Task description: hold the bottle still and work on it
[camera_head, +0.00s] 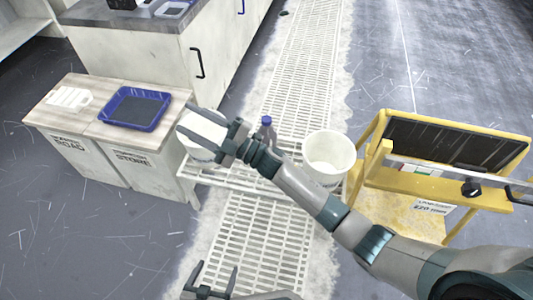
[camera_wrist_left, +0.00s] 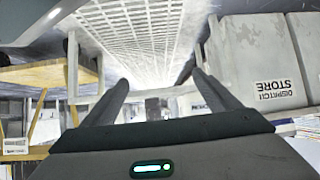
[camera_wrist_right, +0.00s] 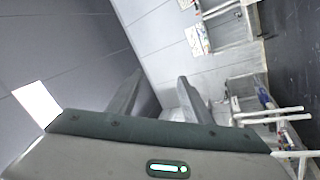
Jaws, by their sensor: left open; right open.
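A small bottle (camera_head: 266,121) with a blue cap stands near the slatted white bench in the head view, its lower part hidden behind my right arm. My right gripper (camera_head: 188,121) reaches over the bench from the right, to the left of the bottle and apart from it. It overlaps a white round tub in the picture; contact cannot be told. My left gripper (camera_head: 213,279) is low at the bottom edge, above the floor grating and far from the bottle. Both grippers are open with nothing between the fingers, also in the left wrist view (camera_wrist_left: 158,88) and right wrist view (camera_wrist_right: 160,85).
A white bucket (camera_head: 329,152) stands right of the bottle. The left tub (camera_head: 203,128) is partly covered by my gripper. A yellow cart (camera_head: 400,200) stands at right. At left, a cabinet (camera_head: 125,165) marked STORE carries a blue tray (camera_head: 160,97). Grating (camera_head: 250,245) runs along the floor.

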